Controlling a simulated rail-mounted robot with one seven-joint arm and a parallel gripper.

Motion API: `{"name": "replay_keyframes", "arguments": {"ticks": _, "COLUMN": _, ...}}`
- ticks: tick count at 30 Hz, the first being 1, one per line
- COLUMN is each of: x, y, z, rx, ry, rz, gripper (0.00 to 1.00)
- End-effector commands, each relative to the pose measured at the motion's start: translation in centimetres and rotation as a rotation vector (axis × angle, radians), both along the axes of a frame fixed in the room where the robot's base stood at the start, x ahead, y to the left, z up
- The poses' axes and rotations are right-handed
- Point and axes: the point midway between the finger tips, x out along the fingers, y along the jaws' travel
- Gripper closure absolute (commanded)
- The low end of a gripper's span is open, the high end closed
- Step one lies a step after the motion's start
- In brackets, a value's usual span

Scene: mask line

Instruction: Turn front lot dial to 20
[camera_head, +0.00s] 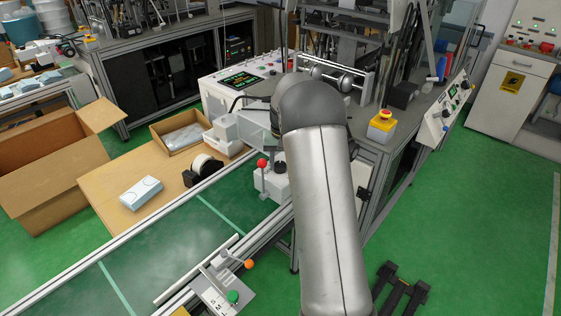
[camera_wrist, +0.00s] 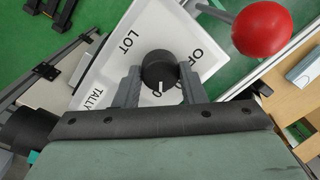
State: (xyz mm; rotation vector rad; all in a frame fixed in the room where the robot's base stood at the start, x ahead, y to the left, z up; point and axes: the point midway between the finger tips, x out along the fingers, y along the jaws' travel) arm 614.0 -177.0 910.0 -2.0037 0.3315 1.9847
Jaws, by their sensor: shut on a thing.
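The front lot dial (camera_wrist: 159,68) is a round black knob on a white panel (camera_wrist: 110,62) printed LOT, TALLY and OFF. In the wrist view my gripper (camera_wrist: 159,88) has one finger on each side of the knob and is shut on it. A white pointer line on the knob faces the bottom of the picture. A "0" shows just below that line, but the rest of the number there is hidden or unclear. In the head view my arm covers most of my gripper, beside a white box (camera_head: 270,187).
A red ball lever (camera_wrist: 262,29) stands close to the right of the dial; it also shows in the head view (camera_head: 262,163). Levers with an orange ball (camera_head: 249,264) and a green ball (camera_head: 233,297) stand nearer. A yellow-topped button box (camera_head: 382,121) sits right of my arm.

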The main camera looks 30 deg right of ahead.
Motion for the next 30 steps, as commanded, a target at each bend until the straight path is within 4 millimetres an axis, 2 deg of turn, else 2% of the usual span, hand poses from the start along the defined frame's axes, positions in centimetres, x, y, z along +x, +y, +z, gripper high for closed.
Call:
{"name": "replay_keyframes", "arguments": {"ticks": 3, "x": 0.1, "y": 0.0, "z": 0.2, "rx": 0.0, "ry": -0.003, "rz": -0.001, "gripper": 0.86}}
{"name": "replay_keyframes", "arguments": {"ticks": 4, "x": 0.1, "y": 0.0, "z": 0.2, "rx": 0.0, "ry": -0.003, "rz": -0.001, "gripper": 0.55}}
{"name": "replay_keyframes", "arguments": {"ticks": 6, "x": 0.1, "y": 0.0, "z": 0.2, "rx": 0.0, "ry": -0.003, "rz": -0.001, "gripper": 0.42}}
{"name": "replay_keyframes", "arguments": {"ticks": 17, "x": 0.0, "y": 0.0, "z": 0.6, "rx": -0.001, "ry": -0.002, "rz": 0.0, "gripper": 0.42}}
{"name": "replay_keyframes", "arguments": {"ticks": 23, "x": 0.0, "y": -0.2, "z": 3.9, "rx": -0.002, "ry": -0.006, "rz": 0.0, "gripper": 0.42}}
{"name": "replay_keyframes", "arguments": {"ticks": 30, "x": -0.1, "y": -0.5, "z": 9.9, "rx": -0.003, "ry": -0.006, "rz": 0.0, "gripper": 0.42}}
